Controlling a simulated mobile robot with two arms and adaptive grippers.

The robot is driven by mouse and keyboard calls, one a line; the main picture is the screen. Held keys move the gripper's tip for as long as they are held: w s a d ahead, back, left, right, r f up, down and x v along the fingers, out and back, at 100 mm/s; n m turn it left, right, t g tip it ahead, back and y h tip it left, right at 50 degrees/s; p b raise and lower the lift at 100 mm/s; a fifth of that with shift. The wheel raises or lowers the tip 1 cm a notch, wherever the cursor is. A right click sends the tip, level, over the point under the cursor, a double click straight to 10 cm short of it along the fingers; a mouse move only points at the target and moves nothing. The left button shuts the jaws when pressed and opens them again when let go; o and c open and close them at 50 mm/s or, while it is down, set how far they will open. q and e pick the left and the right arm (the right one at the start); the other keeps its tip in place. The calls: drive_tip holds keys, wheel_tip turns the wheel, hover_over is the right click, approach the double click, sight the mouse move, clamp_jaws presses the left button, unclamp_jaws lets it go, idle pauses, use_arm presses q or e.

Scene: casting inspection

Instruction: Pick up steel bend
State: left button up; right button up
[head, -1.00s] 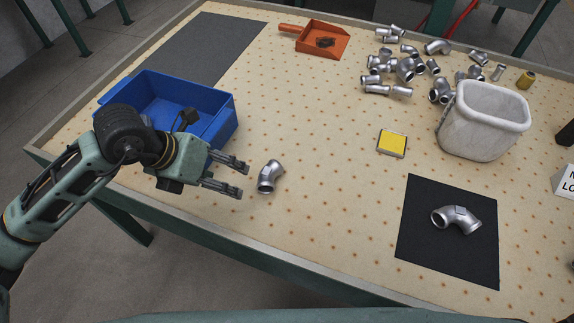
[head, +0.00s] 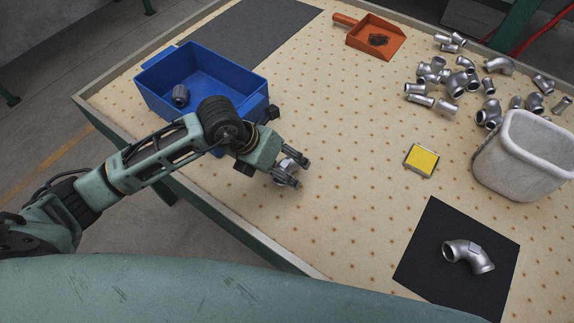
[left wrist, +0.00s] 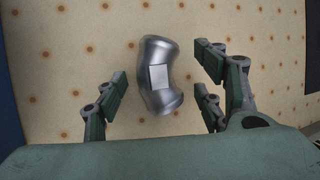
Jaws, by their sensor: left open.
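A steel bend (head: 284,166) lies on the dotted tabletop, partly hidden by my left gripper (head: 298,172) in the head view. In the left wrist view the bend (left wrist: 158,76) is a shiny curved pipe piece with a pale square label. The fingers of my left gripper (left wrist: 161,80) are spread on either side of it, with gaps showing, and nothing is gripped. A second steel bend (head: 467,257) lies on the black mat (head: 424,260). My right gripper is in neither view.
A blue bin (head: 222,80) holding a grey fitting (head: 180,95) stands behind my left arm. A yellow-topped block (head: 421,160), a white marbled bin (head: 524,158), several loose fittings (head: 455,83) and an orange dustpan (head: 376,37) are farther right and back.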

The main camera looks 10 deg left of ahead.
sight(284, 168)
use_arm(q)
drive_tip(key=shift+f, duration=0.1)
drive_tip(key=shift+c, duration=0.3)
drive_tip(key=c, duration=0.4)
clamp_jaws()
drive_tip(key=shift+w, duration=0.1)
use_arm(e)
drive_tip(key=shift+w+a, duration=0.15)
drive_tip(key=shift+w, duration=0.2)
use_arm(q)
drive_tip(key=shift+r, duration=0.5)
drive_tip(key=r, duration=0.2)
drive_tip(key=r+b, duration=0.1)
drive_tip(key=shift+s+d+r, duration=0.25)
drive_tip(key=shift+s+r, duration=0.05)
drive_tip(key=shift+s, duration=0.05)
drive_tip(key=s+d+r+b, duration=0.1)
drive_tip(key=s+d+r, duration=0.3)
drive_tip(key=s, duration=0.5)
wheel_tip(284, 168, up, 2)
drive_tip(key=shift+s+d+r, duration=0.25)
drive_tip(key=shift+s+d, duration=0.15)
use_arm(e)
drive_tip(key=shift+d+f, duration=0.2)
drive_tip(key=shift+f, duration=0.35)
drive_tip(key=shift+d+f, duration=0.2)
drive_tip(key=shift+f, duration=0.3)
